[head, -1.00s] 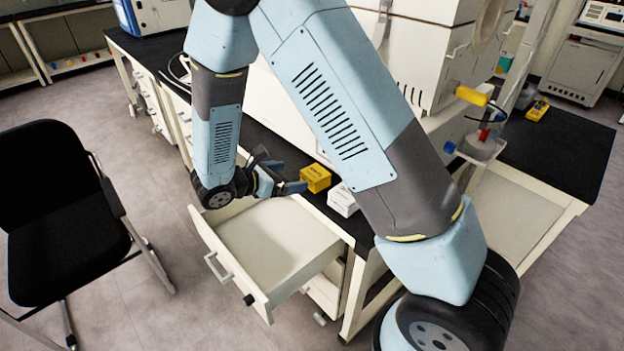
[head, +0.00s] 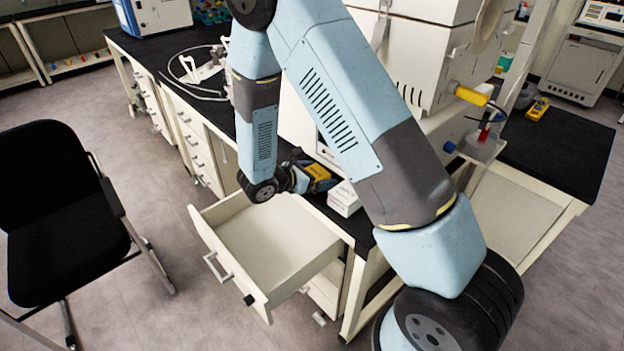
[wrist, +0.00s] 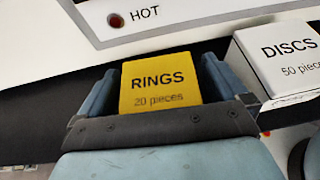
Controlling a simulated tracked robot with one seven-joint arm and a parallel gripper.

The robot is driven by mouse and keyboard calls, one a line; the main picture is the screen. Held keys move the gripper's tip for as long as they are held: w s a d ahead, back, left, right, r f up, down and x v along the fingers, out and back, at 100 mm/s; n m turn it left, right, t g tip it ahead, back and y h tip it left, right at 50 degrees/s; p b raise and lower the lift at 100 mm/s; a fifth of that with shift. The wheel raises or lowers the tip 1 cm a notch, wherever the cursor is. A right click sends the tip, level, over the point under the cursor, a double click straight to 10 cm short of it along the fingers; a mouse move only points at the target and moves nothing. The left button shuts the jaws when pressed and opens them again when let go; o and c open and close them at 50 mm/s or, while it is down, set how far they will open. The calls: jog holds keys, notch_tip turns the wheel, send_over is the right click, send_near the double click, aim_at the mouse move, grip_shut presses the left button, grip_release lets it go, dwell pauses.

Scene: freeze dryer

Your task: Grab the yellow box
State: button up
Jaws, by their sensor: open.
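The yellow box (wrist: 158,84), labelled "RINGS 20 pieces", stands on the black bench top in front of the machine. In the wrist view it sits between the two fingers of my gripper (wrist: 157,90), one finger on each side. The gripper is open, and a narrow gap shows beside the box. In the head view the yellow box (head: 318,173) is partly hidden by my gripper (head: 310,178), which reaches in from the left at bench height.
A white box (wrist: 283,60) labelled "DISCS" stands close to the right finger; it also shows in the head view (head: 344,200). An open, empty drawer (head: 262,283) juts out below my wrist. The machine with a "HOT" lamp (wrist: 116,20) stands behind.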

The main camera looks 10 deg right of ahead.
jog(key=shift+d, duration=0.1)
jog(key=c, duration=1)
jog(key=shift+o, duration=0.2)
